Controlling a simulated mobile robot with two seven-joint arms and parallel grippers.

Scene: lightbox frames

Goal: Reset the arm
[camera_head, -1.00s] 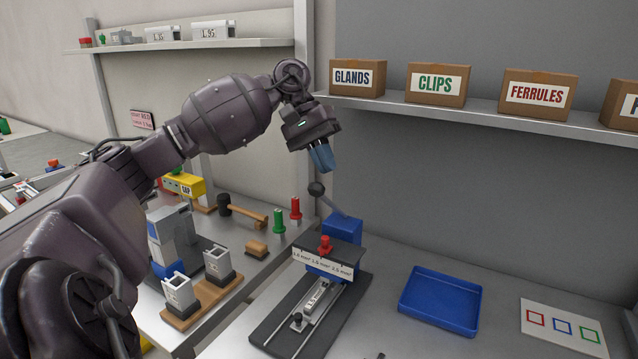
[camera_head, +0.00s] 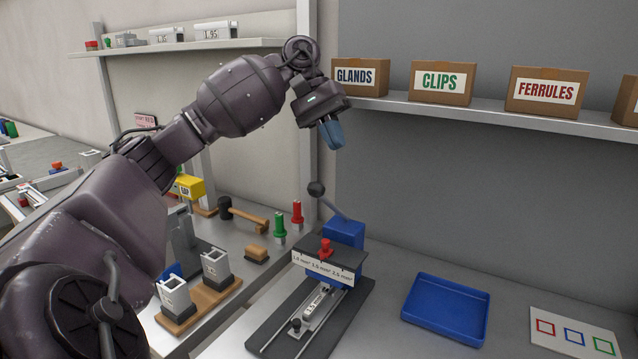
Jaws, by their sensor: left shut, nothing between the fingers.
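My left arm comes in from the left and reaches up across the middle of the head view. My left gripper (camera_head: 331,134) has blue fingers that point down and are shut, with nothing held. It hangs in free air above and behind the crimping press (camera_head: 343,232), beside the wall post, and touches nothing. The press stands upright on its black base, with its lever and dark ball knob (camera_head: 316,188) tilted up below the gripper. My right gripper is out of the picture.
A shelf (camera_head: 480,114) with labelled cardboard boxes (camera_head: 440,83) is right of the gripper. A blue tray (camera_head: 445,308) and a card with coloured squares (camera_head: 574,334) lie on the bench.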

